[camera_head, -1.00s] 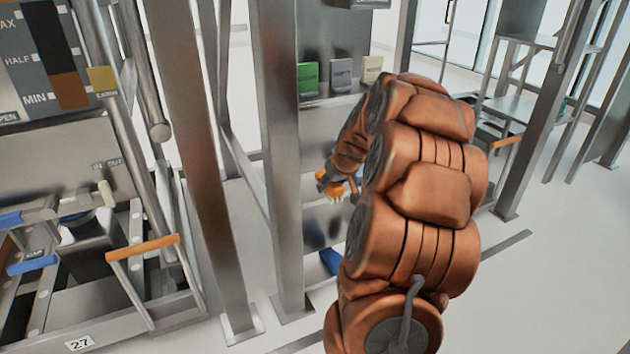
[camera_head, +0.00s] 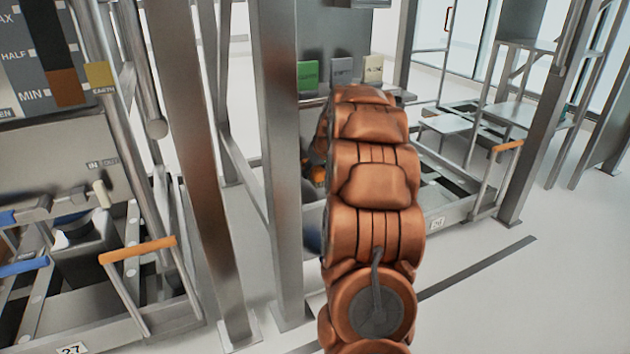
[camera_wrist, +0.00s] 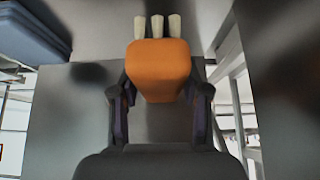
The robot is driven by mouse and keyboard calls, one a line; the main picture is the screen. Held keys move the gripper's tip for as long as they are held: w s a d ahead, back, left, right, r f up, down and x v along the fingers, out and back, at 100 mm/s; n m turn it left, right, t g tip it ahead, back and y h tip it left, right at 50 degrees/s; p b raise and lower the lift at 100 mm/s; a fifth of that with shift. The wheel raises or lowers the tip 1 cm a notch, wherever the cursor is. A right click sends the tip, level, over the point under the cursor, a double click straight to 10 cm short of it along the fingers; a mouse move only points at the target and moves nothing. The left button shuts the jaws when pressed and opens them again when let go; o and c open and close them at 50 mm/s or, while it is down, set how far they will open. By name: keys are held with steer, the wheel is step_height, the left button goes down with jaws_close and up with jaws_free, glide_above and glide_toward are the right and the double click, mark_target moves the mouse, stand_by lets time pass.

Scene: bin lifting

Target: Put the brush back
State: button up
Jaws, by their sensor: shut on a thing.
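The brush is an orange block with several pale bristle tufts. In the wrist view the brush (camera_wrist: 160,70) sits between the fingers of my gripper (camera_wrist: 160,95), which is shut on it, with the tufts pointing to the top of the picture. In the head view only a small orange part of the brush (camera_head: 318,173) shows, between a steel post and my copper-coloured arm. My arm hides most of the gripper there. The place beyond the brush is largely hidden too.
A steel post (camera_head: 277,150) stands close left of my arm. Green, grey and cream blocks (camera_head: 340,70) stand on a ledge behind it. A blue-grey object (camera_wrist: 30,40) is at the wrist view's upper left. An orange-handled frame (camera_head: 140,250) stands left; open floor lies right.

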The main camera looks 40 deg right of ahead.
mark_target(318, 170)
steer(key=shift+f+b, duration=0.65)
steer(key=shift+f, duration=0.75)
steer(key=shift+f, duration=0.15)
steer(key=o, duration=1.2)
steer(key=shift+s+r, duration=0.1)
steer(key=shift+r, duration=0.25)
steer(key=p+v, duration=0.4)
steer(key=v, duration=0.6)
steer(key=shift+p+v, duration=0.45)
steer(key=shift+v, duration=0.3)
